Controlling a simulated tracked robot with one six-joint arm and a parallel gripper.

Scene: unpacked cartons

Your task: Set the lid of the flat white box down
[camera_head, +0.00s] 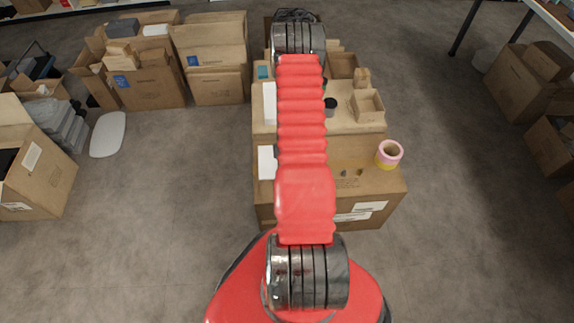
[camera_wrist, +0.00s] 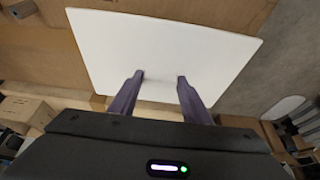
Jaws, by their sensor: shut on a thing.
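The lid (camera_wrist: 165,45) is a flat white panel that fills the upper middle of the wrist view. My gripper (camera_wrist: 160,78) has both dark fingers at the lid's near edge, shut on it. The lid looks level over brown cardboard; whether it touches the cardboard I cannot tell. In the head view my red arm hides the gripper and most of what lies under it. Two white edges, an upper one (camera_head: 270,103) and a lower one (camera_head: 267,162), show left of the arm. I cannot tell which is the lid and which is the box.
A large stepped carton (camera_head: 345,208) stands under the arm. A pink and yellow tape roll (camera_head: 389,154) sits on its right. A small open carton (camera_head: 367,106) and a dark cup (camera_head: 330,107) stand farther back. Opened cartons (camera_head: 150,88) line the left.

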